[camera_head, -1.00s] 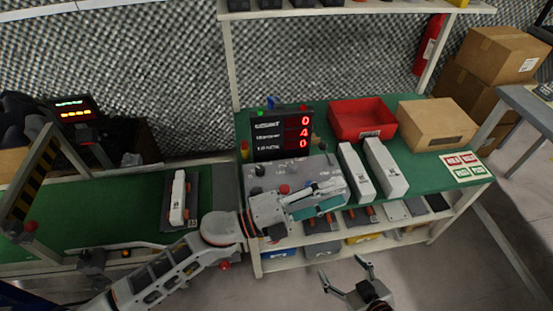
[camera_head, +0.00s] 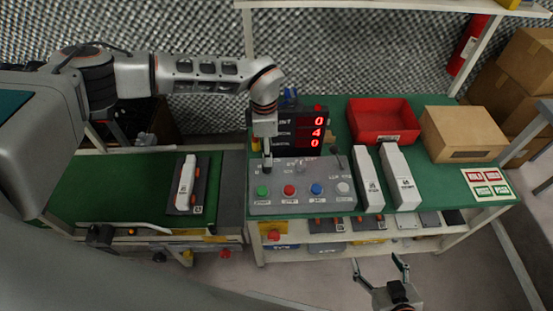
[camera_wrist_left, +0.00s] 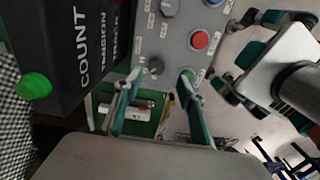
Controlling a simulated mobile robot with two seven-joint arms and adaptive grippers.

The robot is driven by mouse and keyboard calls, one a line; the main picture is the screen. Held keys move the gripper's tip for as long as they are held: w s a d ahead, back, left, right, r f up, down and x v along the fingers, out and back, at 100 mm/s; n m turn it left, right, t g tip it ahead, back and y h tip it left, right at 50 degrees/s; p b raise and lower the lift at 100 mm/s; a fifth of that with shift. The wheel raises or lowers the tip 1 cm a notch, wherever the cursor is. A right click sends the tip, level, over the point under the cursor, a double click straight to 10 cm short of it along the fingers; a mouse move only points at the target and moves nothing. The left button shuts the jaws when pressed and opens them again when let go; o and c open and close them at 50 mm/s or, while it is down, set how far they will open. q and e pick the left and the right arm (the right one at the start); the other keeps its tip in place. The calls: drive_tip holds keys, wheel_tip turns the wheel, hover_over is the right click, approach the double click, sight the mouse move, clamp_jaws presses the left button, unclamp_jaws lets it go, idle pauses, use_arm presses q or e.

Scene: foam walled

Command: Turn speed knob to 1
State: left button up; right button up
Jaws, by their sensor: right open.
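The grey control panel (camera_head: 262,207) stands on the green bench, with green, red, blue and white buttons along its front. The wrist view shows two dark knobs on it, one near the top (camera_wrist_left: 168,8) and one lower (camera_wrist_left: 155,66); their small labels are unreadable, so I cannot tell which is the speed knob. My left gripper (camera_head: 267,165) points down over the panel's left part. Its fingers (camera_wrist_left: 158,82) are apart, with the lower knob appearing between the tips; contact is unclear. My right gripper (camera_head: 380,268) is open and empty before the bench.
A display (camera_head: 298,130) with red digits stands right behind the panel, close to my left gripper. White boxes (camera_head: 368,180) stand right of the panel. A red bin (camera_head: 382,140) and a cardboard box (camera_head: 462,155) are further right. A conveyor (camera_head: 100,190) lies left.

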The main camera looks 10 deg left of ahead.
sight(267, 169)
use_arm(q)
drive_tip(key=shift+w+a+f, duration=0.1)
drive_tip(key=shift+w+a, duration=0.1)
drive_tip(key=shift+a, duration=0.15)
wheel_tip(267, 169, down, 7)
drive_tip(key=shift+f, duration=0.15)
drive_tip(key=shift+d, duration=0.1)
drive_tip(key=c, duration=1.1)
